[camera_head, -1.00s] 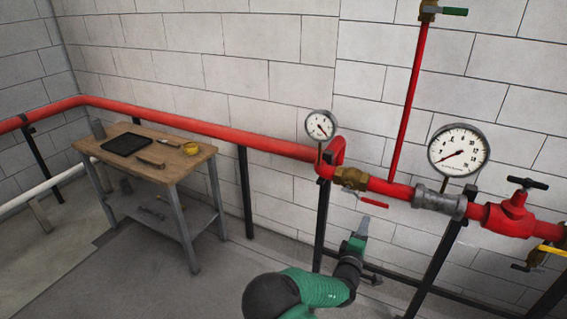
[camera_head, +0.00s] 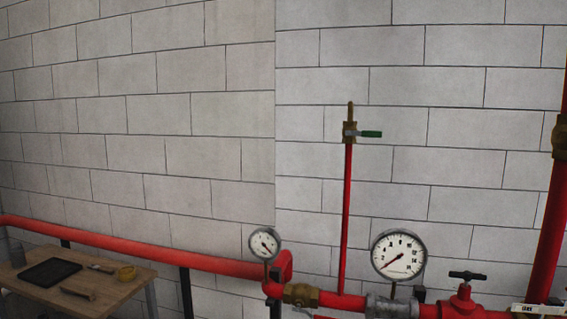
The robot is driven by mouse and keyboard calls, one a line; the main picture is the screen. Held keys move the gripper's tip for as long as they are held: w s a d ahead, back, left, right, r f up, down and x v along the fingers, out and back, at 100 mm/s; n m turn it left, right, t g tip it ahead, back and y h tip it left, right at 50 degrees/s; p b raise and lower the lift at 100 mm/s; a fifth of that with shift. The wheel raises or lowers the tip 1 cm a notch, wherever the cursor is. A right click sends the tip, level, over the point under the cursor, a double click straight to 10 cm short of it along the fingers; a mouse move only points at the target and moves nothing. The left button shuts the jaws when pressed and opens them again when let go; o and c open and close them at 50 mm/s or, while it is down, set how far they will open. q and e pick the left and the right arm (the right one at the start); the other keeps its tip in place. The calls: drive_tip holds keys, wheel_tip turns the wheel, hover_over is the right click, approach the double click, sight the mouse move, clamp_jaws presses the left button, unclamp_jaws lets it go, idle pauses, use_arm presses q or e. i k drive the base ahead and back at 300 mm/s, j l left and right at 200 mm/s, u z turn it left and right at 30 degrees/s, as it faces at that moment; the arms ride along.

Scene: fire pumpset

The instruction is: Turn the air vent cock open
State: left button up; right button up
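The air vent cock (camera_head: 349,132) is a small brass valve on top of a thin red vertical pipe (camera_head: 347,215), right of the picture's middle. Its green lever (camera_head: 371,134) points to the right, level and across the pipe. A short brass outlet (camera_head: 350,109) rises above the valve body.
A red main pipe (camera_head: 130,242) runs along the wall. A small gauge (camera_head: 264,243), a larger gauge (camera_head: 398,254), a brass valve (camera_head: 300,294) and a red handwheel valve (camera_head: 463,297) sit along it. A wooden table (camera_head: 110,293) stands at lower left. A thick red riser (camera_head: 550,225) is at right.

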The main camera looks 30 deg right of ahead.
sight(363, 133)
drive_tip(key=z, duration=1.55)
